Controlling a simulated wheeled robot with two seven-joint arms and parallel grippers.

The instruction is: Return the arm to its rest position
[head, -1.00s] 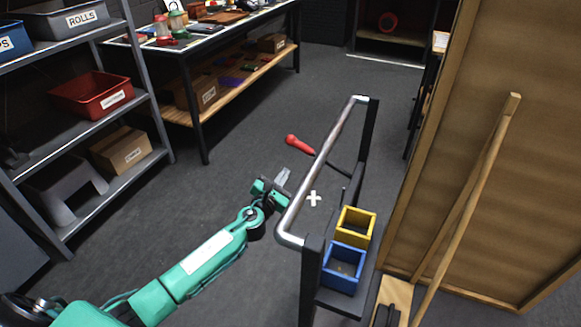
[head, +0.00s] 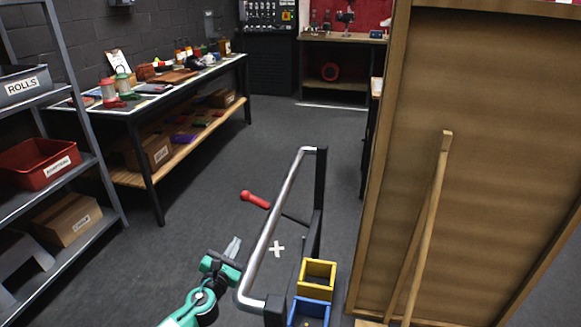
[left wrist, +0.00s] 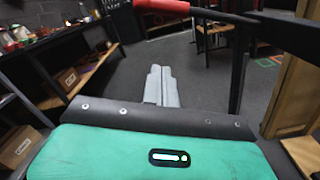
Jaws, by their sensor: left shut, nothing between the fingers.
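My left gripper (head: 233,247) is at the lower middle of the head view, just left of the metal handrail. Its arm comes up from the bottom edge. In the left wrist view the two grey fingers (left wrist: 161,86) lie together with nothing between them. They point out over the open floor. My right gripper is in neither view.
A silver rail (head: 268,225) on a dark frame stands close right of my gripper, with a yellow bin (head: 318,268) and a blue bin (head: 309,313). A red-knobbed lever (head: 254,200) is beyond. A wooden panel (head: 470,170) blocks the right. Shelves and a workbench (head: 170,100) stand left.

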